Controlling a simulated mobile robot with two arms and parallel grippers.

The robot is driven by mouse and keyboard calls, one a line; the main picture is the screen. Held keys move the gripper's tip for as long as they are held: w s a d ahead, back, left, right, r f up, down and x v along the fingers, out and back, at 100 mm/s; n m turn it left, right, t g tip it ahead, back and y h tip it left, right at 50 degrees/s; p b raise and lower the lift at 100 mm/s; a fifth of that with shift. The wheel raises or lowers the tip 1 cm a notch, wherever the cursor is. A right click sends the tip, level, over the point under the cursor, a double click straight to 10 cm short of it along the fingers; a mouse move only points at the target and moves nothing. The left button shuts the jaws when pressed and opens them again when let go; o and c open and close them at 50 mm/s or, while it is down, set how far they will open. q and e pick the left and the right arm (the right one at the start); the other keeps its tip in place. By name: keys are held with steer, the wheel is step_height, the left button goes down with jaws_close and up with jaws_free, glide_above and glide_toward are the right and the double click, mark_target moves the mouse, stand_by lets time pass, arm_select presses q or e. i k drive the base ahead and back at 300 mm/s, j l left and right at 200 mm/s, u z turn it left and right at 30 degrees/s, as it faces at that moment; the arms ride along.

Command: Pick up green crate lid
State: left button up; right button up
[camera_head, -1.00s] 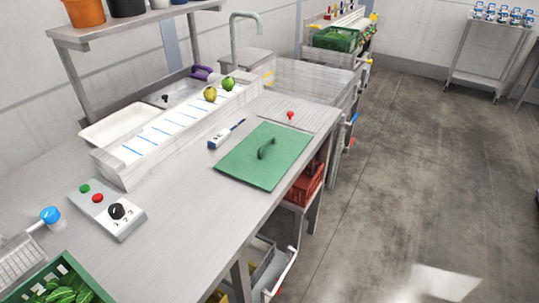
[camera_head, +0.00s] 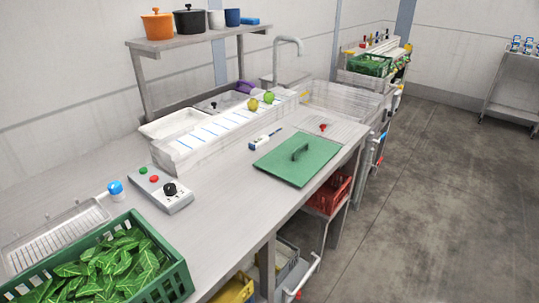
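The green crate lid (camera_head: 290,164) lies flat on the steel counter near its front right edge. A dark handle stands up from its middle. A green crate (camera_head: 172,262) full of green leaves stands at the lower left of the head view, uncovered. Neither of my grippers shows in the view.
A white and blue pen-like tool (camera_head: 264,139) lies just behind the lid. A control box (camera_head: 160,190) with a black knob and buttons sits left of it. A long white trough (camera_head: 205,138) with two round fruits runs along the back. A red crate (camera_head: 328,196) is below the counter. Floor at right is clear.

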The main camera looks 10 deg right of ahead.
mark_target(296, 161)
steer(key=i+l+u, duration=0.15)
steer(key=l+u, duration=0.3)
steer(key=l, duration=0.35)
steer(key=l+u, duration=0.4)
steer(key=l, duration=0.45)
